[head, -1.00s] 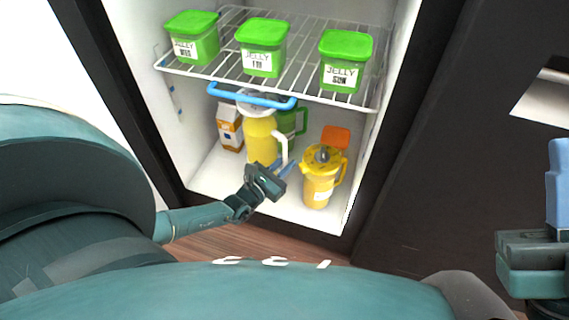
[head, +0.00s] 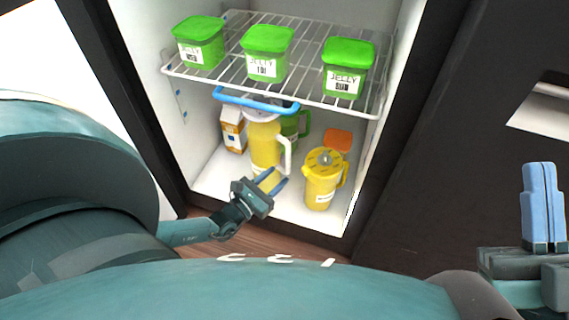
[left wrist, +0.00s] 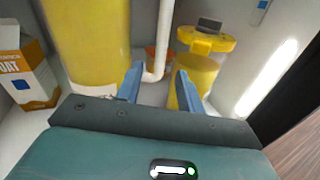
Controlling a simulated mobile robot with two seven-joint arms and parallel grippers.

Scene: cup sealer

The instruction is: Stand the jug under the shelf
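A tall yellow jug with a white handle (head: 264,143) stands upright on the fridge floor, its top by the front edge of the wire shelf (head: 320,102). It fills the upper left of the left wrist view (left wrist: 85,45), its handle beyond the fingertips. My left gripper (head: 273,181) is open and empty in front of the jug, apart from its handle. Its two blue fingers also show in the left wrist view (left wrist: 157,85). My right gripper (head: 543,205) is at the right edge, its fingers together and holding nothing visible.
A yellow lidded jug (head: 321,182) stands right of the tall jug. A green jug (head: 297,128), a carton (head: 233,130) and an orange-lidded item (head: 337,138) are behind. Green jelly tubs (head: 266,57) sit on the shelf.

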